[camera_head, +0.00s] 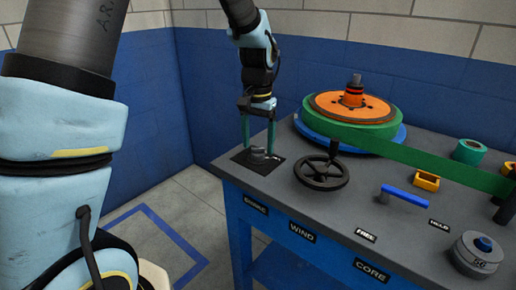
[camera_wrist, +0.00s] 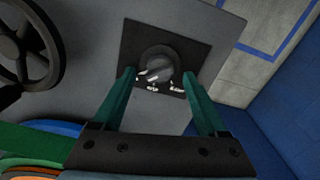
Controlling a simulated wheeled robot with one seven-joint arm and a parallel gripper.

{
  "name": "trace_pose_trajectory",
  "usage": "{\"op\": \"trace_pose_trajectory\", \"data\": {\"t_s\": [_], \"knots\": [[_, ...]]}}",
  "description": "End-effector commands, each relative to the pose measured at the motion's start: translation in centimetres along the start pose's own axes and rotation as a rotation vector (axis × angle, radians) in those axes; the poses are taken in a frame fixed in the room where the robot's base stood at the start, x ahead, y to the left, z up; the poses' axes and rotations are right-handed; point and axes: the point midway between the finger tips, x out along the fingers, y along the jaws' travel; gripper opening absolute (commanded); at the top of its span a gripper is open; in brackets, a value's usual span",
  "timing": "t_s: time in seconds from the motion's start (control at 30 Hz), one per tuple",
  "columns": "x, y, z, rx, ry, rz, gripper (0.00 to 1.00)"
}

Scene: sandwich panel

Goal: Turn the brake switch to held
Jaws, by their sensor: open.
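The brake switch is a round dark grey knob (camera_wrist: 160,68) on a black square plate (camera_wrist: 128,48), with small white markings beside it that I cannot read. In the head view the plate (camera_head: 240,158) lies at the left corner of the bench, above a label that seems to read BRAKE (camera_head: 256,206). My gripper (camera_head: 258,143) points down over the knob, its two green fingers apart. In the wrist view my gripper (camera_wrist: 159,74) has a fingertip on either side of the knob. I cannot tell whether they touch it. The knob's pointing direction is unclear.
A black handwheel (camera_head: 321,173) stands right of the plate. Behind it are a green and orange reel (camera_head: 350,105) and a green band (camera_head: 430,163). A blue handle (camera_head: 405,195), a yellow block (camera_head: 427,181) and a grey weight (camera_head: 478,251) are further right.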

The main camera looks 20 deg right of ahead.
Motion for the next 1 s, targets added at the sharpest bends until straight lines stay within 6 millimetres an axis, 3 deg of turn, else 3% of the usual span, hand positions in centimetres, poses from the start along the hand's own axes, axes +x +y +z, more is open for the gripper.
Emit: {"op": "trace_pose_trajectory", "data": {"t_s": [0.2, 0.4, 0.6, 1.0], "knots": [[-4.5, 0.0, -0.1, 0.0, 0.005, 0.0, 0.76], [-7.5, 0.0, -0.1, 0.0, 0.004, 0.0, 0.76], [-8.6, 0.0, 0.0, 0.0, 0.0, 0.0, 0.76], [-8.6, 0.0, 0.0, 0.0, 0.0, 0.0, 0.76]]}}
